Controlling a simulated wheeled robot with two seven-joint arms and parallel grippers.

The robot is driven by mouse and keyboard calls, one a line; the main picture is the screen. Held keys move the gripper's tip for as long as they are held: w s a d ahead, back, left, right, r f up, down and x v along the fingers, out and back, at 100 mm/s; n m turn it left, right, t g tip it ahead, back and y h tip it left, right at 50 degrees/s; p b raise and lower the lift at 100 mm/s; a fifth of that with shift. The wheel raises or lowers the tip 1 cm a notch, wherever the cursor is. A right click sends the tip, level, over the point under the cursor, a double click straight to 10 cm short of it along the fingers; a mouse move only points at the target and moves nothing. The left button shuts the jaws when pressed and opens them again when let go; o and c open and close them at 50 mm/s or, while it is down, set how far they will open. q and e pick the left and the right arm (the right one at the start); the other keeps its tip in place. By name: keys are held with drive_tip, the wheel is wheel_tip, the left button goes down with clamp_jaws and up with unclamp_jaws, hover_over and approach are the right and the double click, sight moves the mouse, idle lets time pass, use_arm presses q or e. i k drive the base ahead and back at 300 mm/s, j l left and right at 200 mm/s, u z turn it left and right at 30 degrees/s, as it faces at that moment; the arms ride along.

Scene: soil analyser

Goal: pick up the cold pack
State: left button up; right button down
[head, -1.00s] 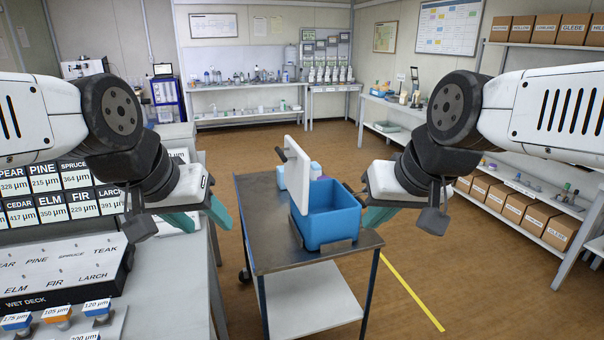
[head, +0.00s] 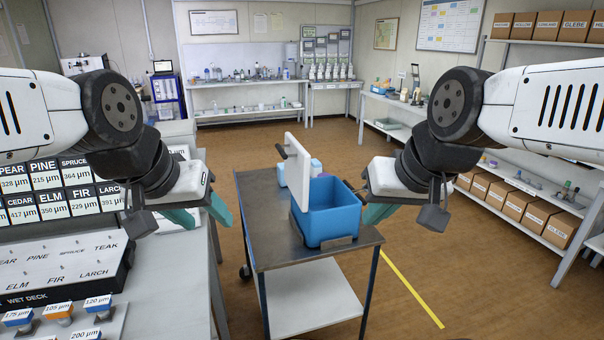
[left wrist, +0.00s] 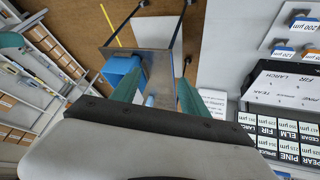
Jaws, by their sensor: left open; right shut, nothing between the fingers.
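A blue cool box (head: 333,222) stands on a grey-topped trolley, its white lid (head: 297,172) standing open on the left side. I see no cold pack; the box floor is hidden. The box also shows in the left wrist view (left wrist: 120,72), beyond the fingers. My left gripper (head: 203,214) is open and empty, in the air left of the trolley; its two teal fingers show apart in the left wrist view (left wrist: 157,88). My right gripper (head: 378,214) is shut and empty, to the right of the box.
The trolley top (head: 280,252) has bare room in front of and left of the box. Small bottles (head: 314,168) stand behind the lid. A bench with a wet deck (head: 65,265) and labelled blocks is at the left. Shelves with cardboard boxes (head: 515,208) line the right. The floor between is clear.

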sight(316, 166)
drive_tip(key=l+z, duration=0.25)
drive_tip(key=i+l+z, duration=0.1)
drive_tip(key=l+z, duration=0.2)
drive_tip(key=i+l+z, duration=0.35)
drive_tip(key=l, duration=0.15)
drive_tip(key=i+l+z, duration=0.65)
drive_tip(key=i+l, duration=0.1)
drive_tip(key=i, duration=0.4)
drive_tip(key=i+l, duration=0.15)
drive_tip(key=i, duration=0.35)
drive_tip(key=i+j+u, duration=0.15)
drive_tip(key=i+u, duration=0.6)
drive_tip(key=u, duration=0.2)
drive_tip(key=i+l+u, duration=0.1)
drive_tip(key=i+u, duration=0.4)
drive_tip(key=i+j+u, duration=0.25)
drive_tip(key=u, duration=0.2)
drive_tip(key=i+j+u, duration=0.1)
drive_tip(key=i+u, duration=0.25)
drive_tip(key=u, duration=0.15)
drive_tip(key=i+u, duration=0.3)
drive_tip(key=u, duration=0.15)
drive_tip(key=i+l+u, duration=0.15)
drive_tip(key=i+u, duration=0.3)
drive_tip(key=k, duration=0.1)
